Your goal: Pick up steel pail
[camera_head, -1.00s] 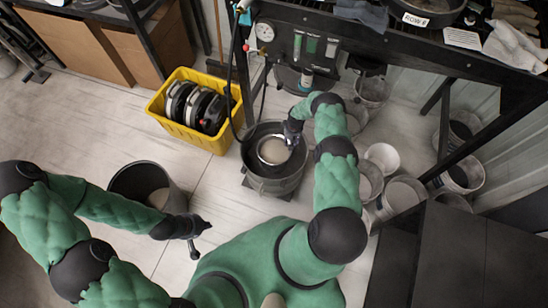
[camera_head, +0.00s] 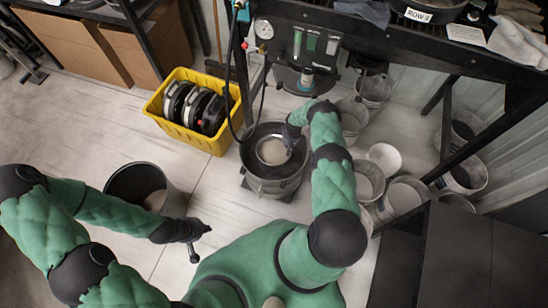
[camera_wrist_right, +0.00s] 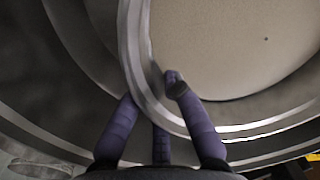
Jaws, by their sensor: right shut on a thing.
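The steel pail (camera_head: 268,153) is a small round metal vessel with pale beige contents, standing inside a wider grey tub (camera_head: 274,187) on the floor. My right gripper (camera_head: 290,147) is at the pail's right rim in the head view. In the right wrist view, the fingers of my right gripper (camera_wrist_right: 160,98) close on the rim of the pail (camera_wrist_right: 141,62), one finger over the inner side. The pail's lower part is hidden in the tub. My left gripper (camera_head: 199,241) is over bare floor at the lower left, its fingers apart and empty.
A yellow crate (camera_head: 222,141) with dark round discs stands left of the tub. A dark bucket (camera_head: 122,178) stands beside my left arm. Several pale buckets (camera_head: 383,157) crowd the right, under a black bench (camera_head: 400,43). Floor between the crate and the dark bucket is clear.

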